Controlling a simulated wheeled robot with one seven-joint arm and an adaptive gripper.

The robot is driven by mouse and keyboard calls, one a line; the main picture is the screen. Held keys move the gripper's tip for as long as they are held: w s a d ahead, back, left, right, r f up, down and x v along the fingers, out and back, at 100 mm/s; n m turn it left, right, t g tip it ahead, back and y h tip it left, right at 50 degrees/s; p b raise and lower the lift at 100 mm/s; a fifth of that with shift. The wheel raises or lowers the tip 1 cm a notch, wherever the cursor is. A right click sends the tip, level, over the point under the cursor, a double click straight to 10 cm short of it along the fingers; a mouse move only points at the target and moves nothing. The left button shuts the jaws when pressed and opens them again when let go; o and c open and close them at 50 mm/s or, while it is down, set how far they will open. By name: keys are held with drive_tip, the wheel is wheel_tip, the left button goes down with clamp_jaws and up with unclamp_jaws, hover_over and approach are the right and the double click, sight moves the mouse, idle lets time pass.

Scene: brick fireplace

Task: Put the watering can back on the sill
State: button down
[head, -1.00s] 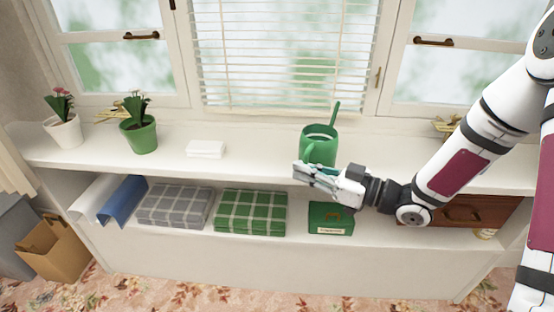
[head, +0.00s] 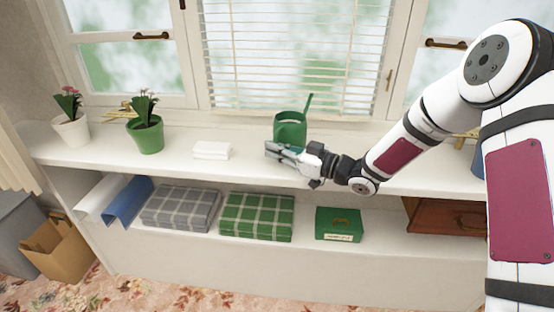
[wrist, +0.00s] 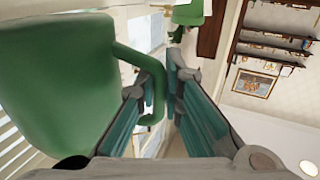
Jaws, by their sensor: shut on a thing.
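The green watering can (head: 291,130) is upright at the sill (head: 350,150), in front of the blind, with its spout pointing up. In the wrist view the can's body (wrist: 55,85) fills the left side, and its handle (wrist: 128,55) runs between the fingers. My gripper (head: 272,149) is shut on the handle, in front of the can; its fingertips also show in the wrist view (wrist: 160,75). The gripper hides the can's lower edge in the head view, so I cannot tell whether its base touches the sill.
A white block (head: 211,150), a green potted plant (head: 147,135) and a white potted plant (head: 72,130) stand left on the sill. The shelf below holds folded checked blankets (head: 257,216) and a green box (head: 339,224). Sill space between the white block and can is clear.

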drive_tip(key=shift+d+f, duration=0.1)
drive_tip(key=shift+f, duration=1.4)
drive_tip(key=shift+f+b, duration=0.15)
drive_tip(key=shift+b, duration=0.2)
drive_tip(key=c, duration=1.7)
unclamp_jaws()
drive_tip(key=shift+s+d, duration=0.1)
drive_tip(key=shift+d, duration=0.25)
drive_tip(key=p+v, duration=0.1)
drive_tip(key=v, duration=1)
drive_tip(key=shift+s+d, duration=0.1)
drive_tip(key=shift+s, duration=0.05)
